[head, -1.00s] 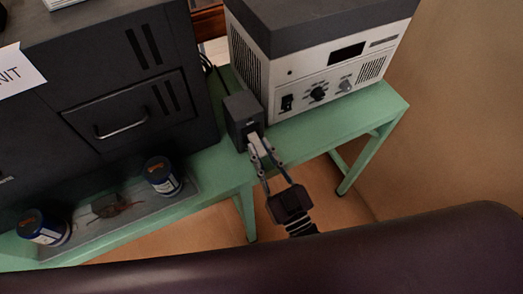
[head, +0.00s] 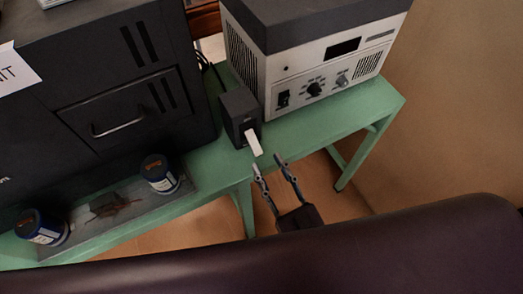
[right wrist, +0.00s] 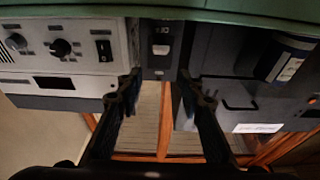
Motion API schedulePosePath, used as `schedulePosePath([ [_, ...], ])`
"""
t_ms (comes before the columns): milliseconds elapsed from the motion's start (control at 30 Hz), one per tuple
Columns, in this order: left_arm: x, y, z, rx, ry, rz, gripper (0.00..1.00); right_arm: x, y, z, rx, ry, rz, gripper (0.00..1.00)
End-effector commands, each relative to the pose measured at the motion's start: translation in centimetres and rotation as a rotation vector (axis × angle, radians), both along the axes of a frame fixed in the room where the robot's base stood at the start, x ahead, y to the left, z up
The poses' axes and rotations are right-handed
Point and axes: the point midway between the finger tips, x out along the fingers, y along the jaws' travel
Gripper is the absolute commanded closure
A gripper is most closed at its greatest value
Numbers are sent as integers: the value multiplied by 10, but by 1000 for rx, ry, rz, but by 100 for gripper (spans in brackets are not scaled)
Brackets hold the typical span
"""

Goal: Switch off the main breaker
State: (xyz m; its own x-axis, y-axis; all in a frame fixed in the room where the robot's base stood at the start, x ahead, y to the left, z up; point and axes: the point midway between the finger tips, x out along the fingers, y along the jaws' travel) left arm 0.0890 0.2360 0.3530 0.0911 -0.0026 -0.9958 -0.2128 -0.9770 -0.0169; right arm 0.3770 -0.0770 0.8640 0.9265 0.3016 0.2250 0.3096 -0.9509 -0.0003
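The main breaker is a small dark box (head: 239,112) standing on the green table between the black cabinet and the grey instrument. Its white lever (head: 253,143) sticks out from the front face, angled down and toward the table's front edge. In the right wrist view the box (right wrist: 157,66) and its white lever (right wrist: 161,49) appear upside down. My right gripper (head: 268,166) is open and empty, just in front of the lever and apart from it. In the right wrist view its two fingers (right wrist: 158,82) are spread. My left gripper is not in view.
The grey instrument (head: 308,88) with knobs and a black switch stands right of the breaker. The black cabinet (head: 90,100) stands left. Two blue cans (head: 160,174) and a tray (head: 80,235) are at the front left. The green table (head: 330,110) is bare at the right.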

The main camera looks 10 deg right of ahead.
Motion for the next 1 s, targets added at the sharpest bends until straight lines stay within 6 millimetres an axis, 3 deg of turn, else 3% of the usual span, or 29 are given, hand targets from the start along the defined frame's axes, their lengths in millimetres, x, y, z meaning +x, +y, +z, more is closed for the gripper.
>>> schedulePosePath([
  [133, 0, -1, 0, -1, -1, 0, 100, -30, -10, -9, -1, 4, 0, 65],
  [333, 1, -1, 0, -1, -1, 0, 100, -51, -17, -13, -1, 1, -1, 65],
  [1000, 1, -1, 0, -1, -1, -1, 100, -56, -19, -14, -1, 0, 0, 65],
])
